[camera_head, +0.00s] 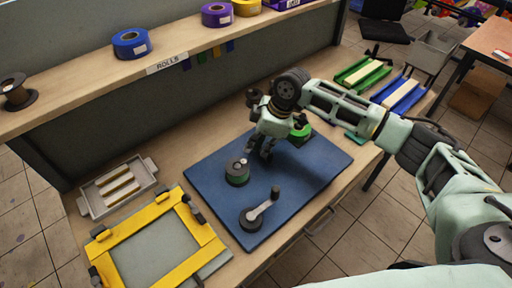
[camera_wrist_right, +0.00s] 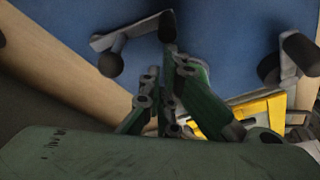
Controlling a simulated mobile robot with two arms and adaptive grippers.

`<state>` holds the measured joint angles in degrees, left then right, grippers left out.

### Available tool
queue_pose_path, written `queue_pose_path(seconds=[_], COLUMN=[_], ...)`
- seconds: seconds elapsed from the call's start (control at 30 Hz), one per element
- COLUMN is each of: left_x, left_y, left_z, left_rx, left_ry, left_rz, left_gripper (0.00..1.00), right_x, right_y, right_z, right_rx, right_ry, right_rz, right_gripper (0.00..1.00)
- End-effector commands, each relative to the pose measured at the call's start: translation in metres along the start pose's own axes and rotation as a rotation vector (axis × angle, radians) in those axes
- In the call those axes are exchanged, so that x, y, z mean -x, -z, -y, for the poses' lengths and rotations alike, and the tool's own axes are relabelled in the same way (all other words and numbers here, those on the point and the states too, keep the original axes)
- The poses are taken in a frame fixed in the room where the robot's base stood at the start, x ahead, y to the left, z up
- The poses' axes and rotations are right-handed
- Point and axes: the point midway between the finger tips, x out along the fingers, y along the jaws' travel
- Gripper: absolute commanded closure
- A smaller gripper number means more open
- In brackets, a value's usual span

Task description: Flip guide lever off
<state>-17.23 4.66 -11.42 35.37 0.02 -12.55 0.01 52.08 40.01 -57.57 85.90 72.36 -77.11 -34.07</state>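The lever (camera_head: 262,210) is a grey arm on a dark round base with an upright dark knob, on the front part of the blue mat (camera_head: 310,178). A similar grey arm with dark ends (camera_wrist_right: 128,34) shows at the top of the right wrist view. My right gripper (camera_head: 259,153) hangs over the mat, behind the lever and apart from it. Its green and grey fingers also show in the right wrist view (camera_wrist_right: 163,65), with a small gap and nothing visible between them. My left gripper is not in view.
A yellow frame (camera_head: 202,227) lies left of the mat, with a grey tray (camera_head: 147,170) behind. A shelf with rolls (camera_head: 132,43) runs along the back.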

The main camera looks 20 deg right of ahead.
Motion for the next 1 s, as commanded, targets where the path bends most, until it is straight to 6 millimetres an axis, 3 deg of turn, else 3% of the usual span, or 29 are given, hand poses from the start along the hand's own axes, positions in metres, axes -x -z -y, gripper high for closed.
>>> queue_pose_path(seconds=[0.3, 0.5, 0.7, 1.0], left_x=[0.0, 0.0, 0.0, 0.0], left_y=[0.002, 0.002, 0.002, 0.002], left_z=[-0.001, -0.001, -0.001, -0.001], left_rx=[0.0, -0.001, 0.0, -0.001], left_ry=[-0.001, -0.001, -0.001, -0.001], left_rz=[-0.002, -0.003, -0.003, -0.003], left_gripper=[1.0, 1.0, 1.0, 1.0], right_x=[0.068, 0.099, 0.11, 0.11], right_y=[0.0, 0.001, 0.002, 0.002], right_z=[-0.002, -0.001, -0.001, -0.001], right_rx=[0.001, 0.001, 0.001, 0.001], right_ry=[-0.007, -0.005, -0.002, -0.002], right_rz=[0.001, 0.0, 0.0, -0.001], right_gripper=[1.0, 1.0, 1.0, 1.0])
